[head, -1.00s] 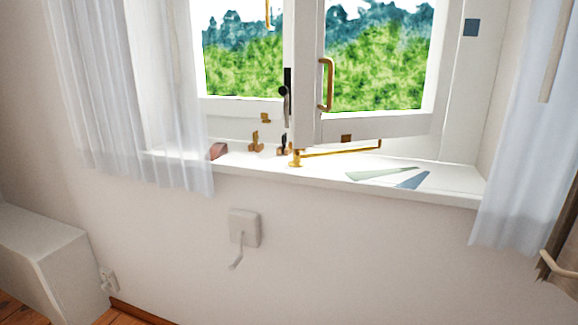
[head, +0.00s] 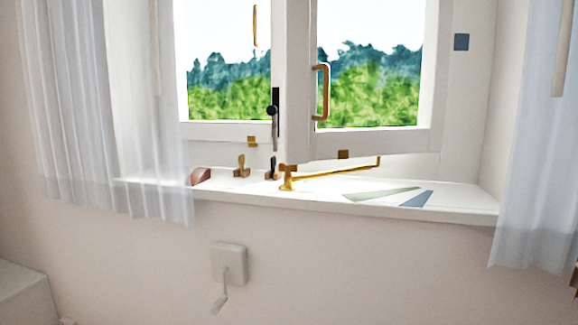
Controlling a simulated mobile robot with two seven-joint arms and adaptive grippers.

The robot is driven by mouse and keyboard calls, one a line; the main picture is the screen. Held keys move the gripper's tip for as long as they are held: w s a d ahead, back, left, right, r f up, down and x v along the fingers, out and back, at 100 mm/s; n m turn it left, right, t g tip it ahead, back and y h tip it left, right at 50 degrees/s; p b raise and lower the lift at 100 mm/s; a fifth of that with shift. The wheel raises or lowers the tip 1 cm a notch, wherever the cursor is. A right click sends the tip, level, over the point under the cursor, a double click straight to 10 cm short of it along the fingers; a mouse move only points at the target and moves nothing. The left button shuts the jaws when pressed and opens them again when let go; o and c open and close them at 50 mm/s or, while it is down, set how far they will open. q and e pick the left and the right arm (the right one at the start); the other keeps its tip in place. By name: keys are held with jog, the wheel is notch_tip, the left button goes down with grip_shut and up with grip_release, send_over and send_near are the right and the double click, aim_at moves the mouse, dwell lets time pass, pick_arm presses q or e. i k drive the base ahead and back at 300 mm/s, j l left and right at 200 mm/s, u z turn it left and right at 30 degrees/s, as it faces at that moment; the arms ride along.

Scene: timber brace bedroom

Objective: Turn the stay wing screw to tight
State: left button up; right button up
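A brass window stay (head: 335,173) runs along the sill from a brass pivot at its left end, under the right-hand window sash (head: 375,142). The wing screw seems to be part of the brass fitting (head: 287,181) at the stay's left end, but it is too small to tell how it is turned. The right-hand sash carries a brass pull handle (head: 322,92) and stands slightly open into the room. Neither of my grippers shows in the head view.
The white sill (head: 330,202) also holds brass pegs (head: 241,167), a reddish wedge (head: 201,176), and flat green (head: 382,193) and blue (head: 417,199) pieces. Sheer curtains hang left (head: 100,120) and right (head: 545,170). A crank box (head: 228,263) sits on the wall below.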

aim_at(288, 170)
jog(key=i+l, duration=0.15)
jog(key=i, duration=0.75)
jog(key=j+u, duration=0.05)
